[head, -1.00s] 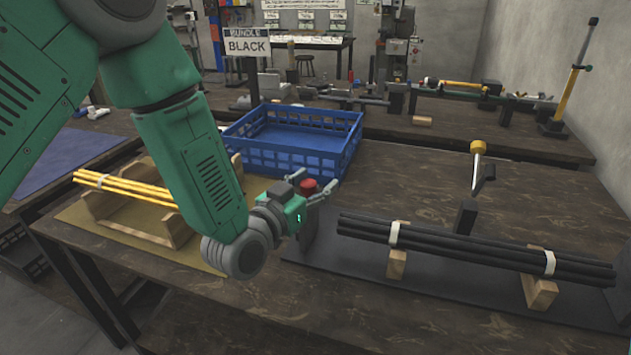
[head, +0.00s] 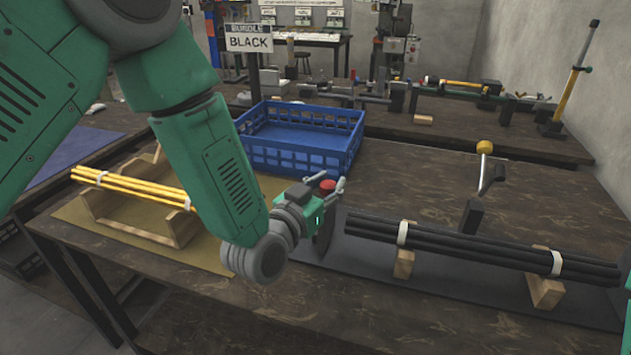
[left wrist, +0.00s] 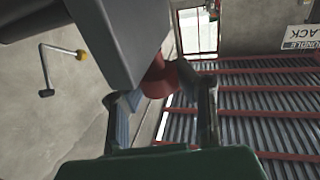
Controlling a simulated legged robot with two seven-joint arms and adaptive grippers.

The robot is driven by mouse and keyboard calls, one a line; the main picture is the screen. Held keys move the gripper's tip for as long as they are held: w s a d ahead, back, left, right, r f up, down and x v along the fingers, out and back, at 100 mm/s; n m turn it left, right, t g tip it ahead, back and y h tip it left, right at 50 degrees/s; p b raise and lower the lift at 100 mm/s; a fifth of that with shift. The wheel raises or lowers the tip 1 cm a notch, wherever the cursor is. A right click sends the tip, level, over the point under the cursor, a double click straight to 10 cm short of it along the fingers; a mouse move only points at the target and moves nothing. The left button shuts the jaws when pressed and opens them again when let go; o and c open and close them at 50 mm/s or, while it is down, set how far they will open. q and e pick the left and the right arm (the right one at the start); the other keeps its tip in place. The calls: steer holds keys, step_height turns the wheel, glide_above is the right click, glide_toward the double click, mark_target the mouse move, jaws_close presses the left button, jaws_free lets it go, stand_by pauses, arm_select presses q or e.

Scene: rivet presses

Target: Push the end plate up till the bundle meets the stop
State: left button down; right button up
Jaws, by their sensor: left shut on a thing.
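The black rod bundle (head: 470,247), tied with two white bands, lies on wooden blocks over a dark mat at the right. The dark end plate (head: 325,232) stands at the bundle's left end, very close to it; I cannot tell if they touch. My left gripper (head: 328,191) is shut on the plate's red knob (head: 327,186). The left wrist view shows the red knob (left wrist: 162,80) between my fingers and a dark grey block-like part (left wrist: 118,38) beyond it. The bundle's right end is at the picture edge, and I cannot make out the stop. My right gripper is not seen.
A lever clamp with a yellow knob (head: 484,148) stands behind the bundle. A blue crate (head: 300,165) is behind my gripper, beside a sign reading BUNDLE BLACK (head: 248,38). Yellow rods (head: 130,188) rest in a wooden cradle (head: 150,225) at left.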

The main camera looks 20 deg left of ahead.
arm_select(q)
steer(key=d, duration=0.6)
steer(key=shift+d+r, duration=0.2)
steer(key=shift+r, duration=0.1)
steer(key=c, duration=1.1)
jaws_free()
steer(key=shift+a+f, duration=0.1)
steer(key=shift+a, duration=0.1)
steer(key=shift+c, duration=0.2)
steer(key=shift+a+f, duration=0.1)
steer(key=shift+a, duration=0.2)
steer(key=shift+s, duration=0.15)
steer(key=shift+s, duration=0.25)
steer(key=v, duration=1.1)
steer(key=shift+a, duration=0.15)
steer(key=shift+s+f, duration=0.1)
steer(key=shift+s, duration=0.05)
